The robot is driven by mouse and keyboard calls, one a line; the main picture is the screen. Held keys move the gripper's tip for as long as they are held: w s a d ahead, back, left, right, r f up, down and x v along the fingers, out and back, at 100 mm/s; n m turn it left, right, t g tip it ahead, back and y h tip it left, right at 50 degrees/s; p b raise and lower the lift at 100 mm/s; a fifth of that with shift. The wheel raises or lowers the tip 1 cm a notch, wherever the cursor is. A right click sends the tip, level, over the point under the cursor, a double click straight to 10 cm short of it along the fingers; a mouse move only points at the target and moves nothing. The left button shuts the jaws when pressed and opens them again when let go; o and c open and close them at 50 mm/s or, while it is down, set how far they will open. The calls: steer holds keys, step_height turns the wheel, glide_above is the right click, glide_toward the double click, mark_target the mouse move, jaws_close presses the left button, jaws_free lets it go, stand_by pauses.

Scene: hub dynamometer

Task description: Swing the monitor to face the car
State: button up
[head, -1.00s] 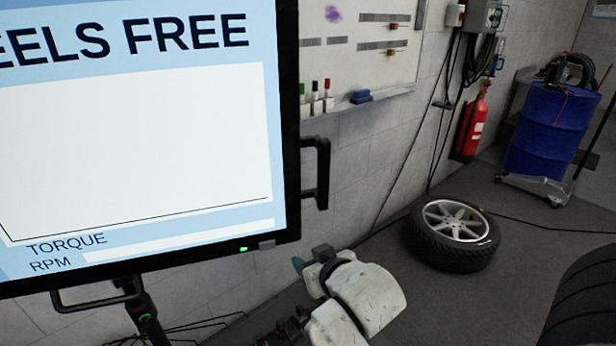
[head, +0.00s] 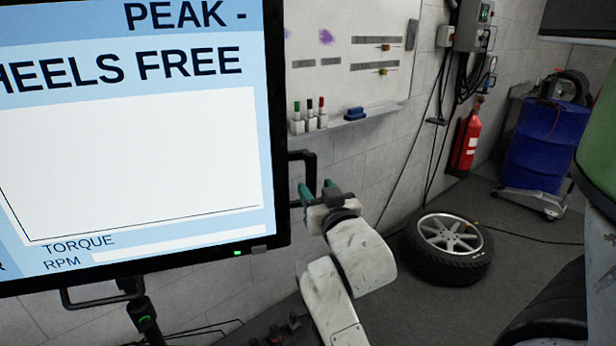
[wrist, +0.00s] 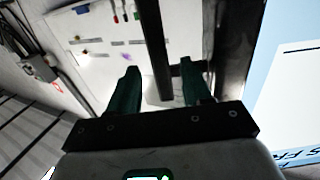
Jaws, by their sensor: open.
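The monitor (head: 140,165) fills the left of the head view, its screen turned largely toward me. A black side handle (head: 311,165) sticks out from its right edge. In the wrist view, the handle's bar (wrist: 155,50) runs between the two fingers of my gripper (wrist: 158,80), with a gap visible on both sides. Whether either finger touches it I cannot tell. A green curved body, perhaps the car (head: 598,150), shows only partly at the right edge.
A whiteboard (head: 350,75) with a marker ledge hangs on the wall behind. A loose wheel (head: 447,246) lies on the floor, with a red extinguisher (head: 466,140) and blue drum (head: 546,145) behind it. A dark tyre (head: 555,310) stands at lower right.

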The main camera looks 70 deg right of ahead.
mark_target(313, 183)
steer(key=p+x, duration=0.1)
steer(key=x, duration=0.5)
steer(key=shift+w+d, duration=0.15)
steer(key=shift+d, duration=0.05)
steer(key=shift+c, duration=0.5)
jaws_close()
